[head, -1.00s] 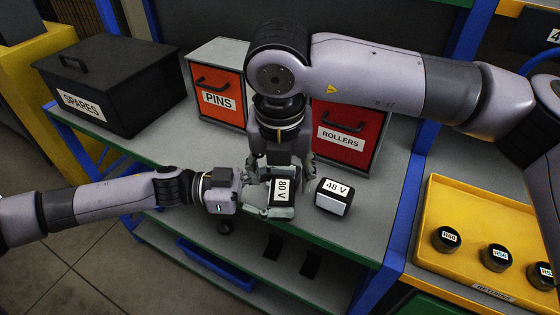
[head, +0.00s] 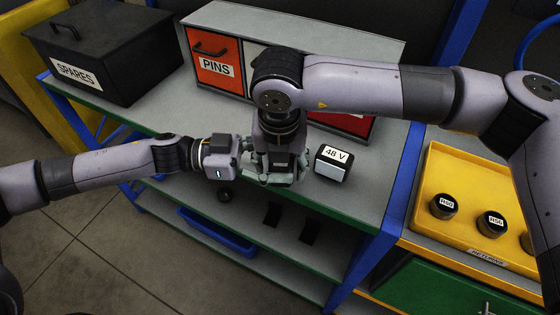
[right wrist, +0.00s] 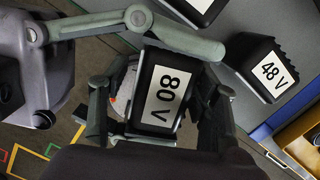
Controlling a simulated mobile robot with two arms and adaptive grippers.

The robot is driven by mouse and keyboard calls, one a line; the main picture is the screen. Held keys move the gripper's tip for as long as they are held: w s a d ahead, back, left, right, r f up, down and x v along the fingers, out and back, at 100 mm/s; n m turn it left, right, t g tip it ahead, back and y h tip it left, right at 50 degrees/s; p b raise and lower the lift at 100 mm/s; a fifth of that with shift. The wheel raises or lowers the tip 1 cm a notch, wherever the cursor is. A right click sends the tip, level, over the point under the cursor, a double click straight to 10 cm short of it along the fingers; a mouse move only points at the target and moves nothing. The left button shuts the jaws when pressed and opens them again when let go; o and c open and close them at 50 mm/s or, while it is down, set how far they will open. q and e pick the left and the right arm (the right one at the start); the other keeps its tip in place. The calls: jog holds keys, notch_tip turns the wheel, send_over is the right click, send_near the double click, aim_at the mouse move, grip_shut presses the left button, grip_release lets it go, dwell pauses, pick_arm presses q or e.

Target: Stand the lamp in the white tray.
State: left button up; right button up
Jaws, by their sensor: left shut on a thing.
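No lamp and no white tray show in these views. My left gripper (head: 262,167) is shut on a black block labelled 80 V, which it holds near the bench's front edge. In the head view that block is mostly hidden by my right gripper (head: 284,178), which points down over it. In the right wrist view the 80 V block (right wrist: 165,90) sits between my right gripper's fingers (right wrist: 160,115). A gap shows on its left side, so the right gripper looks open around it. My left gripper's fingers also reach the block there.
A 48 V block (head: 333,163) stands just right of my grippers on the grey bench (head: 165,122). A black SPARES box (head: 105,50) and a PINS drawer (head: 213,67) stand behind. A yellow tray (head: 462,190) with labelled black cylinders is at right. A blue bin (head: 215,235) lies below.

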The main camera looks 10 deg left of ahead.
jog(key=shift+a, duration=0.1)
jog(key=c, duration=1.2)
pick_arm(q)
jog(key=o, duration=0.9)
pick_arm(e)
grip_shut()
pick_arm(q)
jog(key=o, duration=0.6)
jog(key=shift+c, duration=0.2)
jog(key=shift+a, duration=0.1)
